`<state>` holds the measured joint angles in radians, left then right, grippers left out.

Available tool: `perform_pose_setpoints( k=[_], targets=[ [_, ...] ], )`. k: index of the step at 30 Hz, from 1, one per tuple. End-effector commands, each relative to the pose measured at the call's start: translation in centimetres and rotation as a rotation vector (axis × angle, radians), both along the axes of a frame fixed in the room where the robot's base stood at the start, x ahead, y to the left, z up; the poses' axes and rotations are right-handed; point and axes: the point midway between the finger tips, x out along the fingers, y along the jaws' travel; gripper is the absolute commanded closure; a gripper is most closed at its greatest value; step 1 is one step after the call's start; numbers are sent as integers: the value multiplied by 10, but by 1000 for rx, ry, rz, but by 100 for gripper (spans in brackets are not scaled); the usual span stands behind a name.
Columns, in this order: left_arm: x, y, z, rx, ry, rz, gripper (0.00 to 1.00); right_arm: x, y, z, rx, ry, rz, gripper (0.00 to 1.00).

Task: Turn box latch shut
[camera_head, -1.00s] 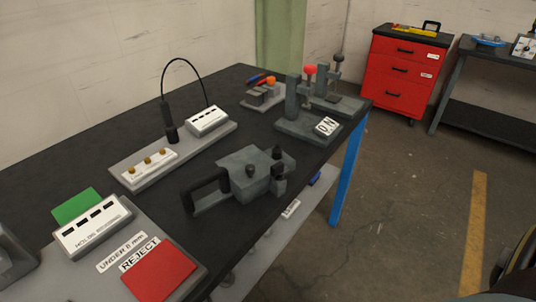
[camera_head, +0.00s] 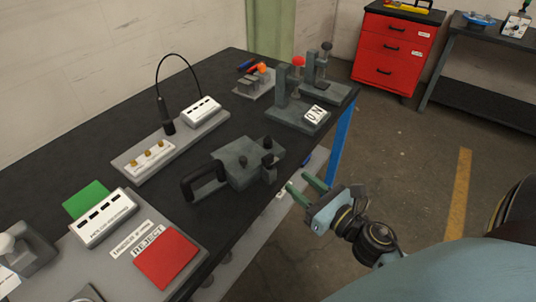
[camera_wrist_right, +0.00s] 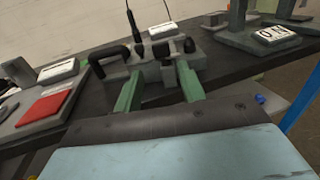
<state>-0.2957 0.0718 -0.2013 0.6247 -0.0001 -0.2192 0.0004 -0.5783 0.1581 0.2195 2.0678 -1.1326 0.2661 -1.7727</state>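A grey metal box (camera_head: 236,154) with a black handle (camera_head: 203,179) lies near the front edge of the dark bench. A small latch block with a dark knob (camera_head: 268,168) stands at its front right side; whether it is turned shut I cannot tell. The box also shows in the right wrist view (camera_wrist_right: 140,62), ahead of the fingers. My right gripper (camera_head: 304,188) has two green fingers, spread apart and empty, and is right of the box, apart from it, over the bench's front edge. In the right wrist view the fingers (camera_wrist_right: 160,88) are also apart. My left gripper is not in view.
Two grey presses with an ON sign (camera_head: 315,114) stand farther back on the bench (camera_head: 110,158). A tester with a black probe (camera_head: 168,125) stands behind the box. A red REJECT pad (camera_head: 166,257) lies at front left. Open floor lies to the right.

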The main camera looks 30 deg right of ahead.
Motion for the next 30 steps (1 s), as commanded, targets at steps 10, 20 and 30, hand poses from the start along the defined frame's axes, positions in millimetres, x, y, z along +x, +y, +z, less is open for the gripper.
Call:
perform_pose_setpoints(
  k=[10, 20, 30],
  targets=[
    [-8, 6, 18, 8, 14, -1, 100, 65, 9, 3, 6, -1, -1, 60],
    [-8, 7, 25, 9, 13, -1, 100, 114, 16, 0, 7, 2, -2, 60],
    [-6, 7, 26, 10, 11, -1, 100, 124, 18, -1, 8, 2, -2, 60]
  ],
)
